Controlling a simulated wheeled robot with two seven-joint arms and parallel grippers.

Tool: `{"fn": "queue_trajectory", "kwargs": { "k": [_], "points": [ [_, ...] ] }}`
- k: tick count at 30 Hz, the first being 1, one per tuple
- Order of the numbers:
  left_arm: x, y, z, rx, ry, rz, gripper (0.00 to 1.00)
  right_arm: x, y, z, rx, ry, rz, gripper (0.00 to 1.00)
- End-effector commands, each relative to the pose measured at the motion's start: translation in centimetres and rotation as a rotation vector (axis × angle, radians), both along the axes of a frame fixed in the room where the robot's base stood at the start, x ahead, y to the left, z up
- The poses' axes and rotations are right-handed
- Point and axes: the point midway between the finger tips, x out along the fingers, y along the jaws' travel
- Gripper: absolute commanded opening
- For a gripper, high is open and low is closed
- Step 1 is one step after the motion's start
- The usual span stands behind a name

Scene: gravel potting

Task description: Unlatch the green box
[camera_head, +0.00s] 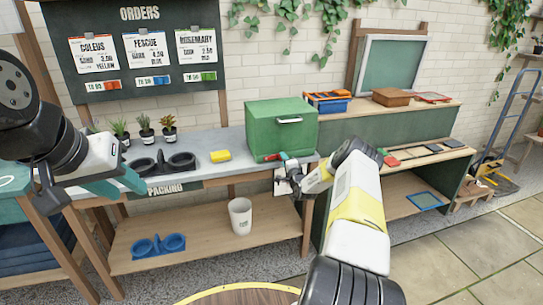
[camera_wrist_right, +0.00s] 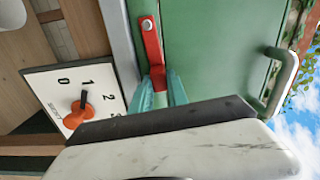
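The green box (camera_head: 275,128) stands on the grey counter, its lid down, with a metal handle on its front. Its red latch (camera_wrist_right: 151,45) is a strip with a round pivot at its upper end in the right wrist view. My right gripper (camera_wrist_right: 160,82) has its teal fingers on either side of the latch's lower end, with little or no gap showing. In the head view my right gripper (camera_head: 285,172) is at the box's lower front. My left gripper (camera_head: 132,182) is over the counter at the left, apart from the box; its finger gap is unclear.
A dial panel with an orange knob (camera_wrist_right: 78,115) is beside the latch. A yellow sponge (camera_head: 220,156), a dark pot tray (camera_head: 162,164) and small plants share the counter. A white cup (camera_head: 240,214) and blue tray (camera_head: 158,247) are on the lower shelf.

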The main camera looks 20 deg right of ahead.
Motion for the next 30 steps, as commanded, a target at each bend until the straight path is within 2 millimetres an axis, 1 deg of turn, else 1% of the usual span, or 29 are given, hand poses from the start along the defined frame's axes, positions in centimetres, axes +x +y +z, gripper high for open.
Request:
{"fn": "queue_trajectory", "kwargs": {
  "k": [1, 3, 14, 17, 24, 27, 30],
  "points": [
    [0.0, 0.0, 0.0, 0.0, 0.0, 0.0, 0.36, 0.0, 0.0, -0.1, -0.001, 0.002, 0.0, 0.27],
    [0.0, 0.0, 0.0, 0.0, 0.0, 0.0, 0.36, 0.0, 0.0, -0.1, -0.001, 0.002, 0.0, 0.41],
    [0.0, 0.0, 0.0, 0.0, 0.0, 0.0, 0.36, -0.2, 0.0, 0.0, -0.001, 0.001, 0.0, 0.42],
    [0.0, 0.0, 0.0, 0.0, 0.0, 0.0, 0.36, -1.1, -0.1, 0.0, -0.001, 0.002, 0.001, 0.42],
    [0.0, 0.0, 0.0, 0.0, 0.0, 0.0, 0.36, -5.1, -0.3, -0.1, 0.001, 0.004, 0.0, 0.42],
    [0.0, 0.0, 0.0, 0.0, 0.0, 0.0, 0.36, -6.6, -0.3, -0.1, -0.001, 0.003, 0.0, 0.42],
    [0.0, 0.0, 0.0, 0.0, 0.0, 0.0, 0.36, -7.4, -0.3, -0.1, -0.001, 0.002, 0.0, 0.42]
  ]
}}
